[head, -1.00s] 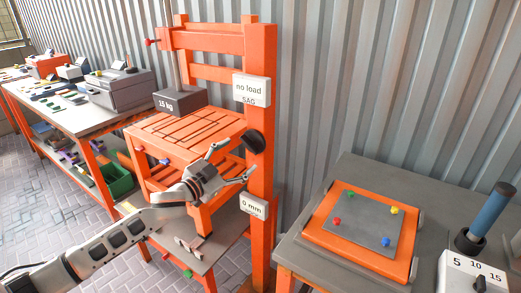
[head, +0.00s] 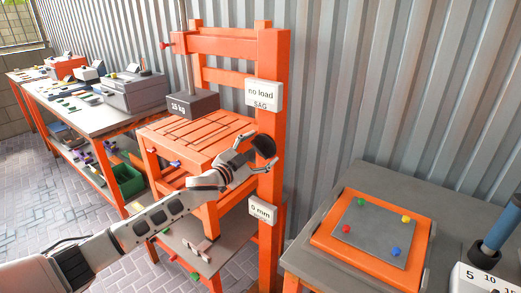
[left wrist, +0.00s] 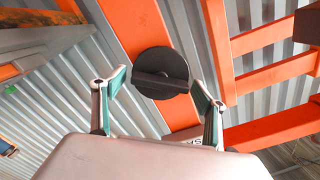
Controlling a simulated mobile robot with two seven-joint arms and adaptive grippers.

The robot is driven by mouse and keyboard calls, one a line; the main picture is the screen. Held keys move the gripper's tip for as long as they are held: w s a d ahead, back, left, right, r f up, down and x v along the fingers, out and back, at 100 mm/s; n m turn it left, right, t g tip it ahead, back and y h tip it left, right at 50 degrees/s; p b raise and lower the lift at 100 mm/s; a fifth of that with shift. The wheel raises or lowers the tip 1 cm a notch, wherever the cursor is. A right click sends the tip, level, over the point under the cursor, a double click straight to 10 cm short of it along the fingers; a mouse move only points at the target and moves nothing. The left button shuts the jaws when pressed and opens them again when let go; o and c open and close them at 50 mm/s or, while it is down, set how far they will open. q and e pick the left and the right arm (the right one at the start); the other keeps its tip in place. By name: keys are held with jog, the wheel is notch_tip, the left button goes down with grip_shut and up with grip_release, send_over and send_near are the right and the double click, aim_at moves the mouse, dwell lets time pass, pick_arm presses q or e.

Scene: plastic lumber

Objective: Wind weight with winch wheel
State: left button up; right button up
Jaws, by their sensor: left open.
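The black winch wheel (head: 264,146) sits on the orange post of the frame. In the left wrist view the wheel (left wrist: 160,62) is a dark disc with a raised bar across it. My left gripper (head: 261,160) is open at the wheel. In the left wrist view its two fingers (left wrist: 158,97) stand on either side of the wheel's lower part, with gaps; I cannot tell whether they touch it. The dark 15 kg weight (head: 192,105) rests on or just above the slatted orange table (head: 190,140), under a vertical rod. My right gripper is not in view.
Signs on the post read "no load SAG" (head: 264,94) and "0 mm" (head: 261,212). An orange tray (head: 338,248) with coloured knobs lies on the grey table at right, beside a blue handle (head: 497,228). A workbench (head: 98,123) stands at left along the corrugated wall.

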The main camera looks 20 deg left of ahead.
pick_arm(q)
jog(key=c, duration=0.9)
